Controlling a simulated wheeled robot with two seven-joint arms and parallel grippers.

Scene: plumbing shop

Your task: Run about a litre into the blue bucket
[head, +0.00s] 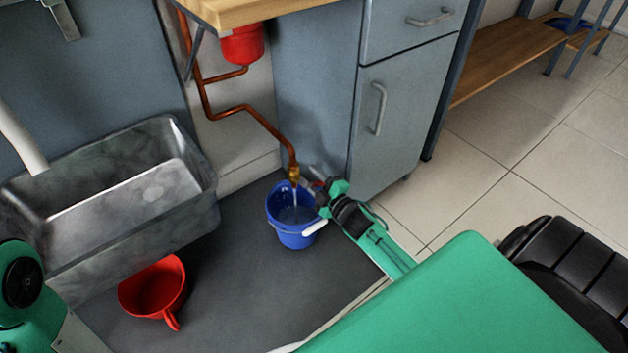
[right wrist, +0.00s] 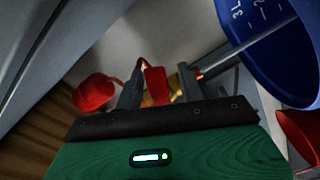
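The blue bucket (head: 292,236) stands upright on the dark mat under a brass tap (head: 294,174) at the end of a copper pipe. A thin stream of water falls from the tap into it, and water shows inside. Its inner scale with a 3L mark shows in the right wrist view (right wrist: 262,45); I cannot read the level. My right gripper (head: 314,187) is at the tap. In the right wrist view its fingers stand apart around the tap's red lever (right wrist: 155,86), with a gap on the right side. My left gripper is out of view.
A grey metal sink (head: 130,235) and a red bucket-like vessel (head: 153,290) are to the left. A red cylinder (head: 242,45) hangs under the wooden bench top. A grey cabinet (head: 405,120) stands behind the tap. Tiled floor lies open to the right.

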